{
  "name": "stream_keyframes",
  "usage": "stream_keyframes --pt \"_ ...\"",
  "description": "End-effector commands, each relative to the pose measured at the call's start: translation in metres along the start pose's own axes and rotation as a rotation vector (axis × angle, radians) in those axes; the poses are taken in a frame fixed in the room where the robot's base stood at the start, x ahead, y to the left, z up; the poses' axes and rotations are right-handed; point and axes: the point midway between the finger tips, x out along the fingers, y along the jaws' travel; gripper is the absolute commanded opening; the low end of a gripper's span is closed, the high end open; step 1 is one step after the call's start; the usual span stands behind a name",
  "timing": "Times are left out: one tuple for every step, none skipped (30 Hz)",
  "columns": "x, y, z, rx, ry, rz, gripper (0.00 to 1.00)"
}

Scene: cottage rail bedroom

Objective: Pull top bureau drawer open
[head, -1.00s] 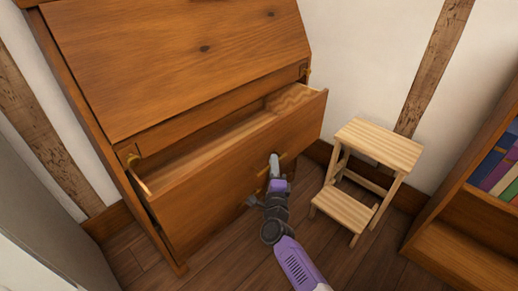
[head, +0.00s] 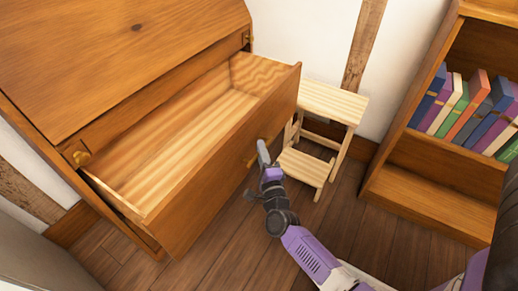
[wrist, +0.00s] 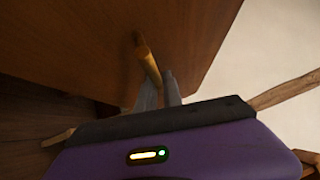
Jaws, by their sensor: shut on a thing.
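The wooden bureau (head: 120,45) stands at the left in the head view, its sloped front closed. Its top drawer (head: 205,195) is pulled far out, and its pale interior looks empty. A brass handle (wrist: 148,62) on the drawer front shows in the wrist view; in the head view it is mostly hidden behind my gripper. My gripper (head: 262,150) is at the right part of the drawer front. In the wrist view its grey fingers (wrist: 160,90) are shut on the handle.
A pale wooden step stool (head: 330,102) stands just right of the drawer, near its front corner. A bookcase (head: 430,190) with several books (head: 470,108) stands at the right. Bare wooden floor (head: 225,250) lies in front of the bureau.

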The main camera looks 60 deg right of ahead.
Motion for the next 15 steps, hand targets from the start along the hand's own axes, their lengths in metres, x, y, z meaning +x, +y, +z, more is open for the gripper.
stream_keyframes --pt "-0.0008 0.0015 0.0017 0.0 -0.004 0.003 0.0" --pt "-0.0008 0.0015 0.0017 0.0 -0.004 0.003 0.0" --pt "-0.0008 0.0015 0.0017 0.0 -0.004 0.003 0.0" --pt "-0.0008 0.0015 0.0017 0.0 -0.004 0.003 0.0" --pt "-0.0008 0.0015 0.0018 -0.001 -0.004 0.003 0.13" --pt "-0.0007 0.0015 0.0017 -0.001 -0.004 0.003 0.2" --pt "-0.0006 0.0014 0.0015 0.0 -0.003 0.003 0.26" --pt "-0.0005 0.0013 0.0014 0.0 -0.003 0.003 0.32" --pt "-0.0005 0.0012 0.0013 0.0 -0.003 0.002 0.32" --pt "-0.0004 0.0011 0.0012 0.0 -0.002 0.002 0.32" --pt "-0.0003 0.001 0.0011 0.0 -0.002 0.002 0.32" --pt "-0.0002 0.0009 0.0009 0.0 -0.002 0.002 0.32" --pt "-0.0002 0.0008 0.0009 0.0 -0.002 0.002 0.32" --pt "-0.0002 0.0007 0.0008 0.0 -0.002 0.001 0.32" --pt "-0.0001 0.0006 0.0007 0.0 -0.001 0.001 0.32"
